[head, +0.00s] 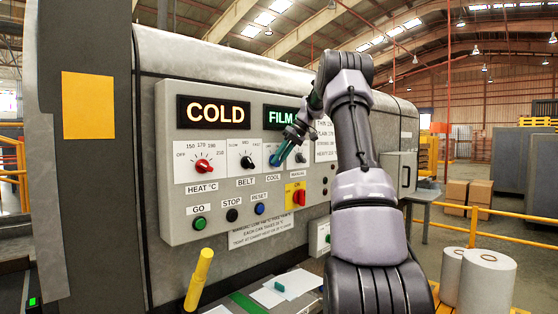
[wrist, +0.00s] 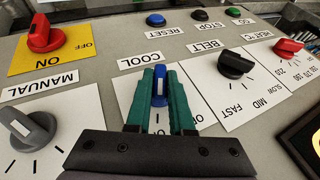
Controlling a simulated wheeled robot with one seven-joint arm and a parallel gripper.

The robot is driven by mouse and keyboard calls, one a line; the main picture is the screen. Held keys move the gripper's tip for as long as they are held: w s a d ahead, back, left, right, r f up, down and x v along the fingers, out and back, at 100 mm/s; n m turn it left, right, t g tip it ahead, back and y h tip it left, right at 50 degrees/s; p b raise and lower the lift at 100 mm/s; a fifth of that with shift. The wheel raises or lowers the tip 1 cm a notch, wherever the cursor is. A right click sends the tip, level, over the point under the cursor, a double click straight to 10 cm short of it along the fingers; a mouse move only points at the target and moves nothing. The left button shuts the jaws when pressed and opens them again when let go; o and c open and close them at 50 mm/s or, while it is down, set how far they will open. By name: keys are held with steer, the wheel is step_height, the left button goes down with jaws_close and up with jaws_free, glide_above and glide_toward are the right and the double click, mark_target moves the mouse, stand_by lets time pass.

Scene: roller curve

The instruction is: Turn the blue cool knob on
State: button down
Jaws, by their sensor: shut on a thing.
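The blue cool knob (wrist: 159,86) is on the panel under the COOL label in the wrist view, with a white mark along it. My gripper (wrist: 160,76) has its two teal fingers on either side of it, shut on it. In the head view my gripper (head: 277,157) reaches the panel from the right and mostly covers the knob. The fingers and my gripper's body hide the OFF and ON wording of its dial, so its setting cannot be read.
Beside it are the black belt knob (wrist: 235,65), grey manual knob (wrist: 32,130), red heat knob (head: 203,166) and red ON/OFF switch (head: 299,197). Several push buttons, including blue RESET (head: 259,208), sit below. A yellow handle (head: 199,279) sticks up in front of the machine.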

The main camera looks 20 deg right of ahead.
steer(key=shift+r, duration=0.15)
steer(key=c, duration=0.8)
jaws_free()
steer(key=v, duration=1)
steer(key=shift+d+r, duration=0.2)
steer(key=shift+r, duration=0.05)
steer(key=shift+a, duration=0.1)
